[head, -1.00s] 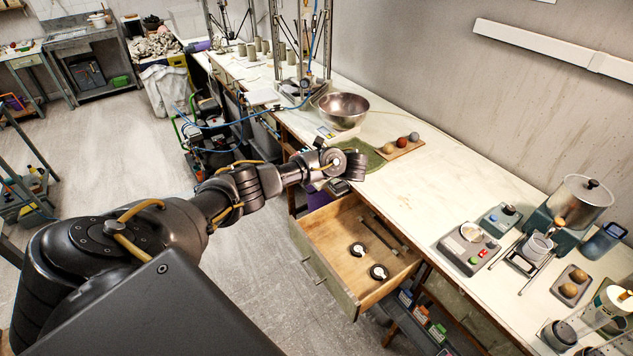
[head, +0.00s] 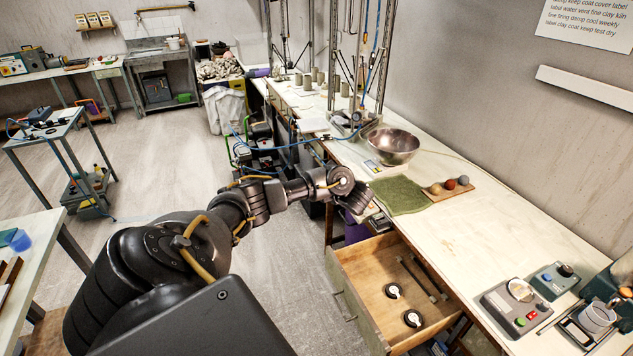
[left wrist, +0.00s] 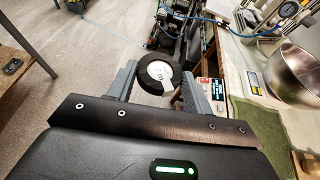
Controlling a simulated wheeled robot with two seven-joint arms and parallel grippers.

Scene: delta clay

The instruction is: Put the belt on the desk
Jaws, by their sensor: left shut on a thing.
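My left gripper (head: 361,206) is at the front edge of the long white-topped desk (head: 490,230), just left of the green mat. In the left wrist view its two grey fingers (left wrist: 158,88) are shut on a round black thing with a white label, which looks like the coiled belt (left wrist: 160,72). The belt is held up, with floor and the desk's front side behind it. In the head view the belt cannot be made out clearly at the gripper. My right gripper is not in view.
On the desk are a green mat (head: 400,195), a steel bowl (head: 392,146) and a board with balls (head: 449,188). Bare desk top lies right of these.

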